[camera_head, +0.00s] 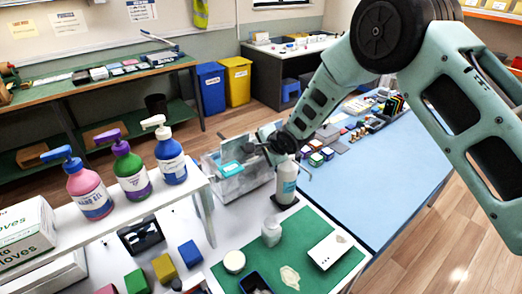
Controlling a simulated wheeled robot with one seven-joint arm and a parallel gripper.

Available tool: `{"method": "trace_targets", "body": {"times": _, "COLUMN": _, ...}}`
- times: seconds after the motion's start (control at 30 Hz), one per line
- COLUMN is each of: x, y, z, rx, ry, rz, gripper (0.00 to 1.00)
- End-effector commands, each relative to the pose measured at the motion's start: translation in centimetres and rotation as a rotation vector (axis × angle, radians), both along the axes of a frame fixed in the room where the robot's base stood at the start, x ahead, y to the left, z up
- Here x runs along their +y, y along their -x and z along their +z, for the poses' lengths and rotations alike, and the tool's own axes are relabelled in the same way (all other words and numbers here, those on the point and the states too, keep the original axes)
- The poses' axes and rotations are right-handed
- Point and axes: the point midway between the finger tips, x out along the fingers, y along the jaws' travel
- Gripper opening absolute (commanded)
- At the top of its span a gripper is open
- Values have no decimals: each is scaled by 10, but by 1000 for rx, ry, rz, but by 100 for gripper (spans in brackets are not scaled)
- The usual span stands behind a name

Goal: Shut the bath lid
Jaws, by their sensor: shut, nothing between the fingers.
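The bath (246,185) is a pale grey box near the middle of the camera_head view, behind the white bottle. Its top appears open, with a teal item (230,168) at the opening.
A white shelf (140,221) with several coloured pump bottles is at the left. A green mat (310,220) with a white box (330,250) lies in front. A blue mat (400,165) is at the right.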

Motion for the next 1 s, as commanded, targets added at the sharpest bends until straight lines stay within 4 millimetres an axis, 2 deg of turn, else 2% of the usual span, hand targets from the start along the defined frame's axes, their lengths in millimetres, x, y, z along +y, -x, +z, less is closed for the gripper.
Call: {"method": "trace_targets", "body": {"times": 1.0, "x": 15, "y": -20, "z": 16, "rx": -1, "ry": -2, "rz": 0, "gripper": 0}}
